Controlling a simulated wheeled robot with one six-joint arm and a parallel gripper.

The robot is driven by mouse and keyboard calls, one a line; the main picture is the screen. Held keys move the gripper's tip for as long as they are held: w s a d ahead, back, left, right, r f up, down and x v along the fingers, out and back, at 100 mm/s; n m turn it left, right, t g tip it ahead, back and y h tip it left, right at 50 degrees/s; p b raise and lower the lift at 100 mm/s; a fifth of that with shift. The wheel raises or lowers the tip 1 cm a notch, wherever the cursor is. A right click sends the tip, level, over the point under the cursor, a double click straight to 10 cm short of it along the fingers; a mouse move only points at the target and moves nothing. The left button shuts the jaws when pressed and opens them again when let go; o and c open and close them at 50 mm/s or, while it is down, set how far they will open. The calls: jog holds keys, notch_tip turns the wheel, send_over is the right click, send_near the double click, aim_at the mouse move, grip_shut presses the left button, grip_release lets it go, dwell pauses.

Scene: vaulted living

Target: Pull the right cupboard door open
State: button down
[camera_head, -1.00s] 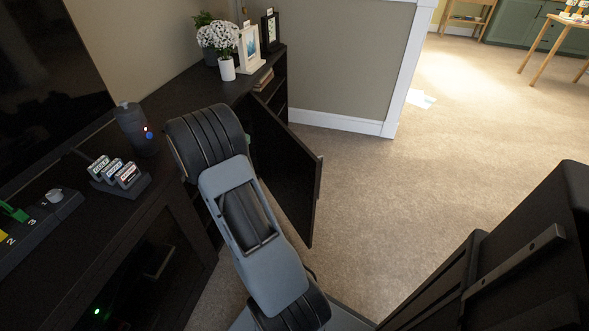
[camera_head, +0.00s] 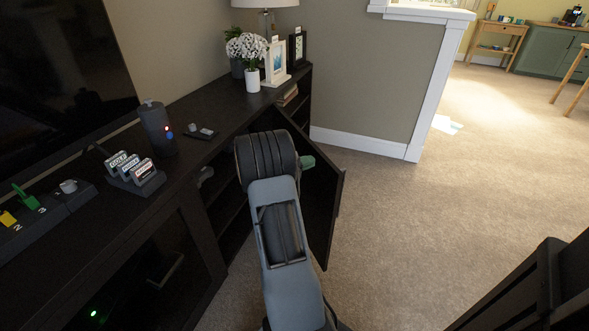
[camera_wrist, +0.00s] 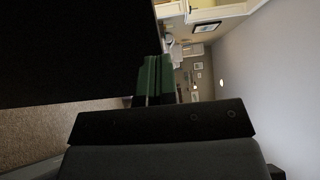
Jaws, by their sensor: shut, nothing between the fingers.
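The right cupboard door (camera_head: 322,205) stands well open, swung out from the long black cabinet (camera_head: 190,104) over the carpet. Its inner face is towards me. My gripper (camera_head: 307,161) shows as a small green piece beyond my arm, in front of the door's inner face near its upper part. My arm hides the rest of it. In the wrist view the green fingers (camera_wrist: 154,78) are together and empty, beside a large dark panel (camera_wrist: 70,50) that looks like the door. I cannot tell whether they touch it. The handle is not visible.
Open dark shelves (camera_head: 232,215) lie behind my arm. On the cabinet top stand a dark cylinder (camera_head: 157,130), a holder with labelled blocks (camera_head: 135,172), a vase of white flowers (camera_head: 252,78) and picture frames (camera_head: 276,62). The carpet (camera_head: 420,215) right of the door is clear.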

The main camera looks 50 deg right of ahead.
aim_at(323, 158)
jog(key=shift+b+x, duration=0.3)
jog(key=shift+x, duration=1.3)
jog(key=shift+d, duration=0.1)
